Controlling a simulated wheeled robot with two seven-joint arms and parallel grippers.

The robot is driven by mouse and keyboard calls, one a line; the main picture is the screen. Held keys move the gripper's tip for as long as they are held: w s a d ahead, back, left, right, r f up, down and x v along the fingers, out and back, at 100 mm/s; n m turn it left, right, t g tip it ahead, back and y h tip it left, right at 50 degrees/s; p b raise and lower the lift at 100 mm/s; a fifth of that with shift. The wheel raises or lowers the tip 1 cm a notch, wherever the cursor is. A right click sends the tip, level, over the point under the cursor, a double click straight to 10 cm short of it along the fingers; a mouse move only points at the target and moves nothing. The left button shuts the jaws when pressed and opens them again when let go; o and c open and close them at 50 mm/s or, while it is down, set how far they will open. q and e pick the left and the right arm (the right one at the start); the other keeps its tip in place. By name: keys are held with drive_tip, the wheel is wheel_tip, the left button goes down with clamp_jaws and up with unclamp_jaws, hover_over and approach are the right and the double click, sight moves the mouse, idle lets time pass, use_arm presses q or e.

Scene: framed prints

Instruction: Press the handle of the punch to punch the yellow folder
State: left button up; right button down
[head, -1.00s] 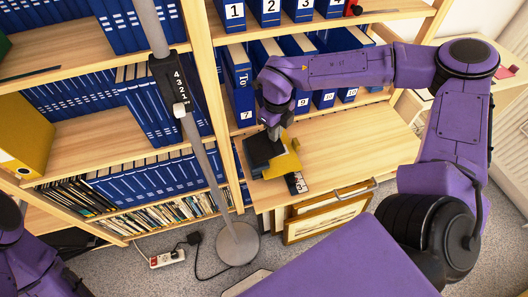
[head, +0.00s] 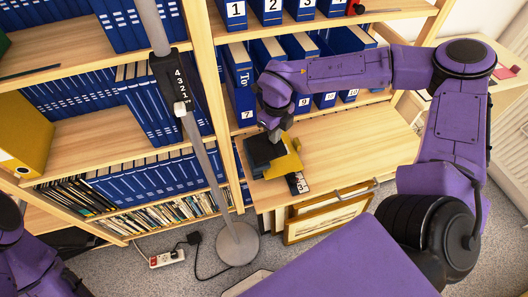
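A yellow folder (head: 287,163) lies on the wooden desk surface, partly under or against a dark punch (head: 262,150) near the surface's left end. How far the folder sits inside the punch is too small to tell. My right gripper (head: 274,136) points down onto the top of the punch and seems to touch it; its fingers are small and dark, so I cannot tell whether they are open or shut. My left arm (head: 28,255) shows only at the lower left edge, and its gripper is outside the picture.
A small dark item with a pale label (head: 298,183) lies at the desk's front edge. Blue numbered binders (head: 238,80) stand behind. A grey metal pole (head: 208,160) stands in front of the left shelves. The desk surface (head: 355,145) is clear to the right.

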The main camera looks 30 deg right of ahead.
wheel_tip(320, 180, up, 8)
drive_tip(key=p, duration=0.6)
drive_tip(key=shift+f, duration=0.2)
drive_tip(key=shift+d, duration=0.1)
